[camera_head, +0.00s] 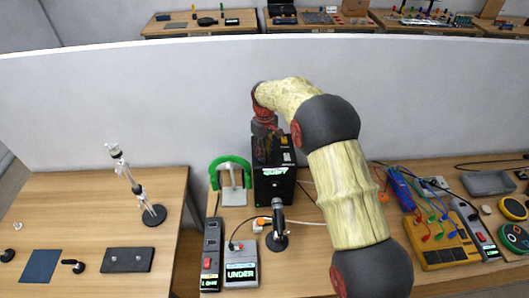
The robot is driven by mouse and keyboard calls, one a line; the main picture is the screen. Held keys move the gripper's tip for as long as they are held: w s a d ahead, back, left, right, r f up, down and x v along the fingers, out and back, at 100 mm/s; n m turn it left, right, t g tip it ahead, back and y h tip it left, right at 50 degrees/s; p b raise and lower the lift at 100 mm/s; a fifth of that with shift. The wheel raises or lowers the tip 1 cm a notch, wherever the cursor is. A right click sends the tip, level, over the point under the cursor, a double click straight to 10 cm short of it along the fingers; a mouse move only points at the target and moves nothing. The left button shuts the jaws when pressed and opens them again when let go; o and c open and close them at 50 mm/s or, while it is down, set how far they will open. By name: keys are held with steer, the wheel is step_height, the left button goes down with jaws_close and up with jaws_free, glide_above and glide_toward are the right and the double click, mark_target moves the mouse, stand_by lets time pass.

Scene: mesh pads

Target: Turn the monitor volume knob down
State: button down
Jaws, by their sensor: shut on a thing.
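My gripper (266,150) points down at the top of a black box (273,186), which has a lit green-white display on its front and appears to be the monitor. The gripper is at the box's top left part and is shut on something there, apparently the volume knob. The knob itself is hidden by the gripper and too small to make out. My arm reaches over from the right and covers part of the table behind it.
A green headset on a stand (231,178) is close left of the box. A microphone (278,230) stands in front, near a device reading UNDER (241,271) and a power strip (211,255). A yellow panel (443,240) with cables lies right. A wall (120,105) rises behind.

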steer(key=shift+w+r, duration=0.1)
steer(key=c, duration=1.5)
jaws_free()
steer(key=shift+c, duration=0.2)
step_height(320, 180, up, 12)
